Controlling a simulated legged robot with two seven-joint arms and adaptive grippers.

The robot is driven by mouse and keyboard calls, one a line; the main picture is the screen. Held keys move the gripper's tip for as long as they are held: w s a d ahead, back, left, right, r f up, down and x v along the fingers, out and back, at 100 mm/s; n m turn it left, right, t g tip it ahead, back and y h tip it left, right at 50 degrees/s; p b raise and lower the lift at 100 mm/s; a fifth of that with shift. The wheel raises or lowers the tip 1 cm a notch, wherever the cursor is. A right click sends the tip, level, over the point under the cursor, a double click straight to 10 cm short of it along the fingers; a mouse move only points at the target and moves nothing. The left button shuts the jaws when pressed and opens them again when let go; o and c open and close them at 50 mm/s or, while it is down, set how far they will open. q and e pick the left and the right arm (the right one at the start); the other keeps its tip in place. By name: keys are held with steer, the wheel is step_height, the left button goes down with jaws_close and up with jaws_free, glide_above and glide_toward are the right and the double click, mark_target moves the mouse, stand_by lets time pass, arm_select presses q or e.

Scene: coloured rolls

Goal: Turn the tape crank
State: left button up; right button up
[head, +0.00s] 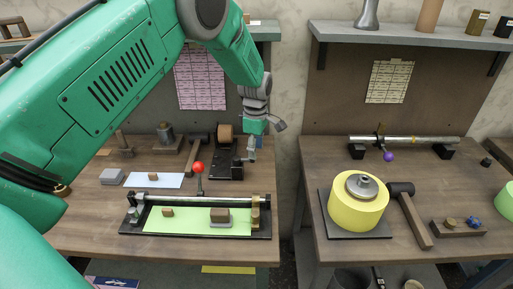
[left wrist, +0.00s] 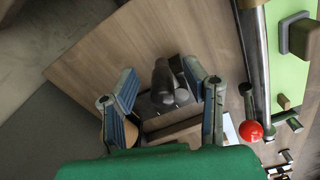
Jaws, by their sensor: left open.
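The brown tape roll (head: 225,133) stands on a dark base (head: 228,172) at the right end of the left bench. A tan round part, probably this roll, shows partly behind a finger in the left wrist view (left wrist: 130,134). My left gripper (head: 258,143) is open, above and beside the right side of the tape stand. In the left wrist view, a dark grey rounded part (left wrist: 165,88), perhaps the crank, lies below and between the parted fingers (left wrist: 163,92). I cannot tell whether they touch it. My right gripper is not in view.
A fixture with a red ball lever (head: 198,169) and green sheet (head: 185,222) stands in front. A gap separates the right bench, which holds a yellow roll (head: 345,212) and a rod (head: 415,140).

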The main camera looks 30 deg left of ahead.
arm_select(q)
steer(key=shift+a, duration=0.55)
steer(key=c, duration=0.8)
steer(key=shift+s+a+f, duration=0.1)
steer(key=shift+s+a, duration=0.05)
steer(key=shift+a, duration=0.1)
jaws_close()
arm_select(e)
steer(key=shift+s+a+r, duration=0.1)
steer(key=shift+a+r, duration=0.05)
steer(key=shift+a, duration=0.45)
arm_select(q)
steer(key=shift+d, duration=0.15)
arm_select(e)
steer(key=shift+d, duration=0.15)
